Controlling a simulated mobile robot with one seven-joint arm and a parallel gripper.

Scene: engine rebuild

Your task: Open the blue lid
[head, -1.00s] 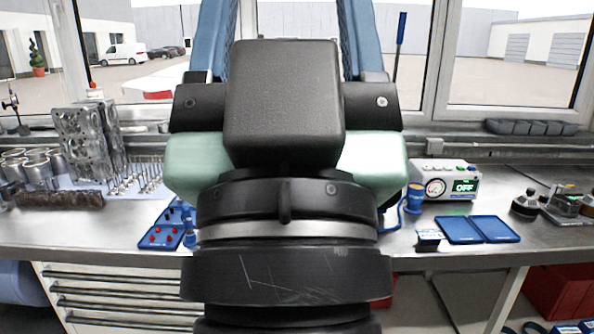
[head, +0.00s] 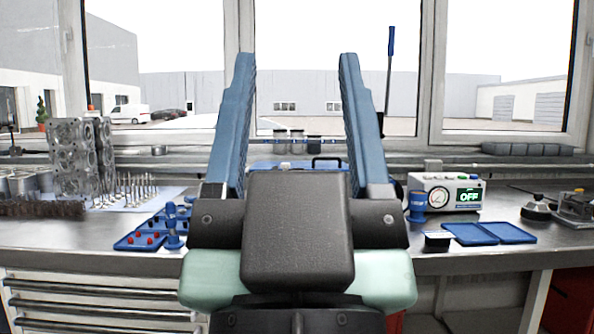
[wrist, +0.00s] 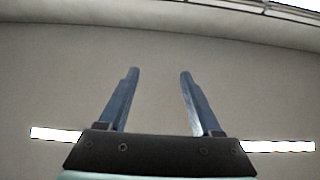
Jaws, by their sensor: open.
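My gripper (head: 296,60) stands raised in the middle of the head view, its two blue fingers pointing up and wide apart with nothing between them. It also shows open and empty in the wrist view (wrist: 159,72). A blue surface with a black handle (head: 326,159) shows between the fingers at the back of the bench. It may be the blue lid, but my gripper body hides its lower part. The gripper is in front of it and not touching it.
A blue tray with red pieces (head: 140,241) and metal engine parts (head: 80,160) lie at the left. At the right are a white gauge box (head: 445,192) reading OFF, an open flat blue case (head: 490,233) and a small black box (head: 437,241). The wrist view shows only a plain surface with bright strips.

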